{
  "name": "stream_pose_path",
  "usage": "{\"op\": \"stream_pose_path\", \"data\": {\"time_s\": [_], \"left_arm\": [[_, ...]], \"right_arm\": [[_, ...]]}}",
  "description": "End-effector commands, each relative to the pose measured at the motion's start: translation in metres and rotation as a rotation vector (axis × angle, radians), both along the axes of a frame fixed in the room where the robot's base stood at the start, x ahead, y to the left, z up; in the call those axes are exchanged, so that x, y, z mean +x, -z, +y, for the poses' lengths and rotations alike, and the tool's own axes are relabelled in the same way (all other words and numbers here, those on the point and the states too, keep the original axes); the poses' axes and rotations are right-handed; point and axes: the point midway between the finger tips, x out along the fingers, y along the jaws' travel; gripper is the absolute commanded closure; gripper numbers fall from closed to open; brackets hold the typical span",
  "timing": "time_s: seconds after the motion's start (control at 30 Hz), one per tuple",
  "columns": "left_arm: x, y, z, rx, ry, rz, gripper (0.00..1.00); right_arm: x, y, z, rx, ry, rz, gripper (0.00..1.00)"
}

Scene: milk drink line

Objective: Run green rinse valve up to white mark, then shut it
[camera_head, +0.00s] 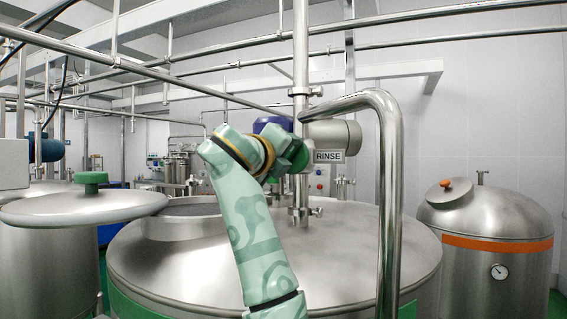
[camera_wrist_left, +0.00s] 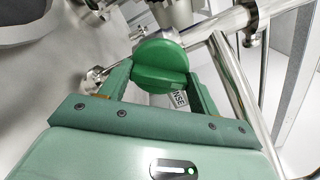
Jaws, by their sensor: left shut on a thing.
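The green rinse valve handle (camera_wrist_left: 160,58) is a round green knob on a steel pipe in the left wrist view. My left gripper (camera_wrist_left: 162,80) is shut on it, with one finger on each side. In the head view my left arm reaches up over the large tank, and my left gripper (camera_head: 297,158) is at the pipe beside the RINSE label (camera_head: 328,156). The arm and gripper hide most of the valve there. I cannot make out a white mark in either view. My right gripper is not in view.
The large steel tank (camera_head: 350,240) has an opening with a raised rim (camera_head: 190,228). A lid with a green knob (camera_head: 90,182) is at the left. A thick bent pipe (camera_head: 390,200) stands right of my arm. An orange-banded tank (camera_head: 485,215) stands at the right.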

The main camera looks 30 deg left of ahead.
Motion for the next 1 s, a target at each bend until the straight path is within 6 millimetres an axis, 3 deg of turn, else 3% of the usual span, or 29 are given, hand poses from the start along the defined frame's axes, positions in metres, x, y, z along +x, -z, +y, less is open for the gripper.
{"op": "stream_pose_path", "data": {"time_s": [0.63,0.67,0.73,1.0], "left_arm": [[0.0003,0.0000,-0.0003,-0.055,0.002,-0.003,0.61],[0.0002,0.0000,-0.0004,-0.055,0.002,-0.003,0.35],[0.0002,0.0000,-0.0003,-0.054,0.001,-0.003,0.16],[-0.0002,0.0001,0.0000,-0.054,0.000,-0.003,0.16]], "right_arm": [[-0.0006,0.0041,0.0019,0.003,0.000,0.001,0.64],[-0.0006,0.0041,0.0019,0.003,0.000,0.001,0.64],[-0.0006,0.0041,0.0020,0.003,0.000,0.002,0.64],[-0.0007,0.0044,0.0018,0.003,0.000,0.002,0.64]]}}
